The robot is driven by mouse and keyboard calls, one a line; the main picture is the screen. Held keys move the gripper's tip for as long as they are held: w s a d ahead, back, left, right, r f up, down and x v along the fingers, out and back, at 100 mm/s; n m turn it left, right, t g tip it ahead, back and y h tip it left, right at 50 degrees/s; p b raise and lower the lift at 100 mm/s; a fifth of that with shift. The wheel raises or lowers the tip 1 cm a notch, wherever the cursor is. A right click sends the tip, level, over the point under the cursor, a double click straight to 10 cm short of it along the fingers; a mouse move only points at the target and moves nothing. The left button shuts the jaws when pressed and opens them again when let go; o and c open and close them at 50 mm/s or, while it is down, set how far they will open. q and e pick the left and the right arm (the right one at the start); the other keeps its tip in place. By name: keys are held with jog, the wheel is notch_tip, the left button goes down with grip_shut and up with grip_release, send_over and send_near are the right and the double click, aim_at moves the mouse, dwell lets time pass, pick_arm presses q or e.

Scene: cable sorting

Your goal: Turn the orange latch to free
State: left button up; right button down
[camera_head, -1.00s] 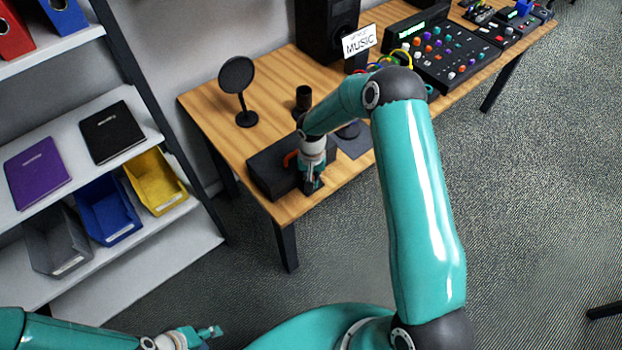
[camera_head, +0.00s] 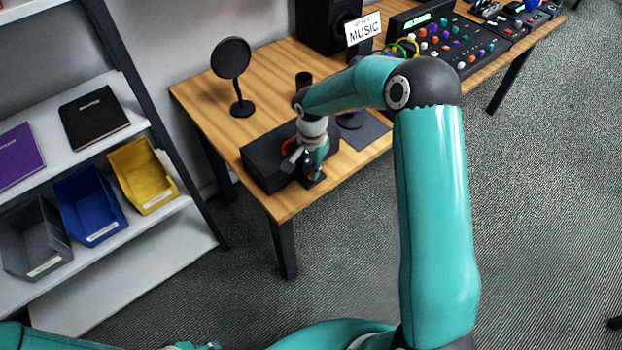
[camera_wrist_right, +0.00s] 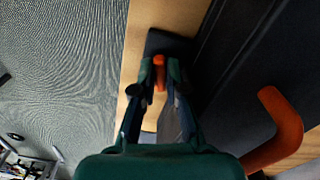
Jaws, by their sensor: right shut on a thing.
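The orange latch (camera_wrist_right: 159,72) shows between my right fingertips in the right wrist view, at the edge of a dark case. The black case (camera_head: 262,166) lies near the table's front left corner. My right gripper (camera_wrist_right: 160,78) is shut on the latch, and its fingers hide part of it. In the head view my right gripper (camera_head: 312,175) points down at the case's front side, and the latch is mostly hidden there. A thicker, bent orange handle (camera_wrist_right: 283,125) shows on the case at the right. My left gripper (camera_head: 195,346) is partly cut off at the bottom edge, away from the table.
A round black mic screen (camera_head: 231,60) and a small dark cup (camera_head: 304,79) stand behind the case. A MUSIC sign (camera_head: 364,30) and a mixer (camera_head: 445,45) are further right. A shelf with bins (camera_head: 143,180) stands at the left.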

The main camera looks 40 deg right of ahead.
jog(key=shift+m+b, duration=1.05)
jog(key=shift+m, duration=0.15)
jog(key=c, duration=1.5)
grip_release()
jog(key=shift+r, duration=0.15)
jog(key=shift+r, duration=3.85)
